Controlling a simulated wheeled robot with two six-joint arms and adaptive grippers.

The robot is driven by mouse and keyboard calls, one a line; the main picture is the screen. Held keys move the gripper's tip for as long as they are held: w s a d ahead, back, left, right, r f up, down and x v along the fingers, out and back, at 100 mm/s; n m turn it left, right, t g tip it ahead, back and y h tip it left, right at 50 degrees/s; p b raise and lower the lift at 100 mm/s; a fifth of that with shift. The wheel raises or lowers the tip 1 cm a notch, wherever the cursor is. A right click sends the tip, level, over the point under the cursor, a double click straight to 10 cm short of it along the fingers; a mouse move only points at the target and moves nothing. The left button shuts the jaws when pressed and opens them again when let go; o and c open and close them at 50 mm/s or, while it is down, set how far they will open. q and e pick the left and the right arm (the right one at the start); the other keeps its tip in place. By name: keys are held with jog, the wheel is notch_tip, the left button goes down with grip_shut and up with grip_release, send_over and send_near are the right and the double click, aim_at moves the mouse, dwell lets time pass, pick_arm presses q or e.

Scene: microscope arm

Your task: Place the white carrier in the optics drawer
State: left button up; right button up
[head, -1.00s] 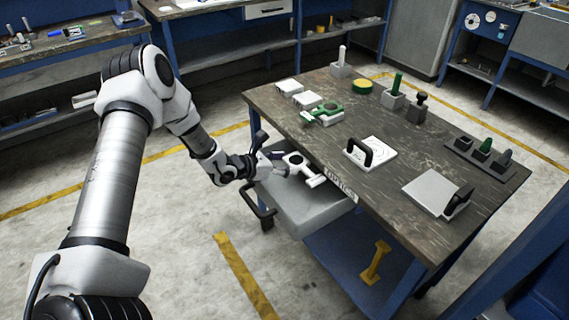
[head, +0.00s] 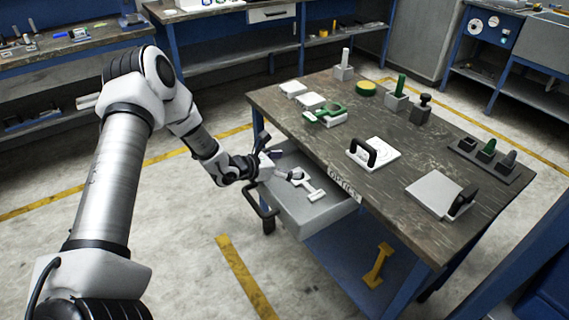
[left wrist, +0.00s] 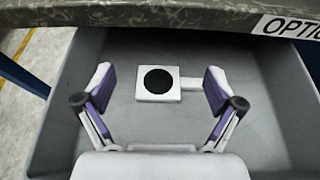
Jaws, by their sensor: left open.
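The white carrier (left wrist: 157,96) lies in the open optics drawer (left wrist: 265,125), a grey drawer under the table's edge. It is a white square with a black round centre and a short side handle. In the head view the carrier (head: 309,191) shows in the drawer (head: 318,213), partly hidden by my gripper. My left gripper (head: 280,164) is over the drawer, open. In the left wrist view its two fingers (left wrist: 157,88) stand apart on either side of the carrier, without touching it. My right gripper is not in view.
The worn table (head: 330,145) holds a green carrier (head: 325,116), white tiles, a black-handled plate (head: 373,152) and several posts. The drawer's black handle (head: 262,208) juts out at front left. A yellow part (head: 378,265) is on the lower blue shelf. Floor to the left is clear.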

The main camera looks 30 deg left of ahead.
pick_arm(q)
jog(key=shift+s+d+f+p, duration=0.15)
jog(key=shift+s+f+p, duration=0.15)
jog(key=shift+s+f, duration=0.05)
jog(key=shift+w+r+p, duration=0.1)
jog(key=shift+r+p, duration=0.35)
jog(key=shift+p, duration=0.2)
jog(key=v, duration=0.3)
jog(key=shift+a, duration=0.35)
jog(key=p+v, duration=0.3)
jog(key=v, duration=0.5)
jog(key=shift+r, duration=0.15)
